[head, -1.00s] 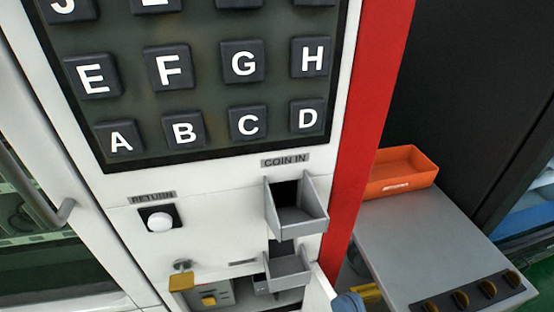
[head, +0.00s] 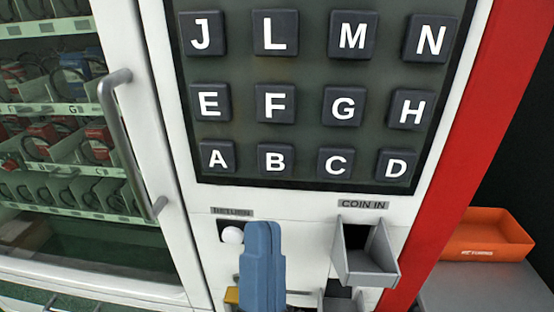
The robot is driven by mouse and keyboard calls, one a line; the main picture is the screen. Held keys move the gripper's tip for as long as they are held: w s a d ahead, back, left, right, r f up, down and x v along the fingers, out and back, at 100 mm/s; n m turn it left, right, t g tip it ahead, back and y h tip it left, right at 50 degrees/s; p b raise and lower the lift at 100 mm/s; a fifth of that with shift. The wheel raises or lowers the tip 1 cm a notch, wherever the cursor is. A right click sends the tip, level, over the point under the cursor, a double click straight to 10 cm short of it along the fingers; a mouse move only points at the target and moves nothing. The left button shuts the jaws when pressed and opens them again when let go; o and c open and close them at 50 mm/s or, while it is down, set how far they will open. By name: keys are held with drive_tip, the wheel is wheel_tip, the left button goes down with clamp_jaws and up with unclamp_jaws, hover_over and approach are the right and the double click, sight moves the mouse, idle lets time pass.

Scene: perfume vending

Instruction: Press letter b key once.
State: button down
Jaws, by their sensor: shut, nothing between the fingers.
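The letter B key (head: 276,159) is a dark square button with a white B, in the bottom row of the keypad in the head view. It sits between the A key (head: 216,156) and the C key (head: 336,163). My gripper (head: 264,228), blue, is shut and empty. In the picture its tip is below the B key, in front of the white panel and just right of the round white return button (head: 232,235). The tip appears apart from the B key. My gripper hides part of the panel's lower area.
The coin-in tray (head: 366,262) juts out at the lower right. A door handle (head: 130,145) stands out at the left, beside the glass front with goods. An orange bin (head: 488,235) is at the far right. More letter keys fill the keypad (head: 305,184) above.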

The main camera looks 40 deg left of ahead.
sight(275, 147)
drive_tip(key=shift+w+a, duration=0.1)
drive_tip(key=shift+w, duration=0.05)
drive_tip(key=w+a+b, duration=0.4)
drive_tip(key=w+b, duration=0.2)
drive_tip(key=w, duration=0.1)
drive_tip(key=shift+w+a, duration=0.15)
drive_tip(key=shift+a, duration=0.05)
drive_tip(key=shift+w, duration=0.1)
idle(2.0)
drive_tip(key=shift+w+a+b, duration=0.2)
drive_tip(key=shift+w+b, duration=0.05)
drive_tip(key=shift+b, duration=0.1)
drive_tip(key=shift+w+a+b, duration=0.25)
drive_tip(key=shift+w+b, duration=0.15)
idle(0.8)
drive_tip(key=shift+s, duration=0.15)
drive_tip(key=shift+s+d+p, duration=0.45)
drive_tip(key=shift+s+p, duration=0.2)
drive_tip(key=shift+p, duration=0.2)
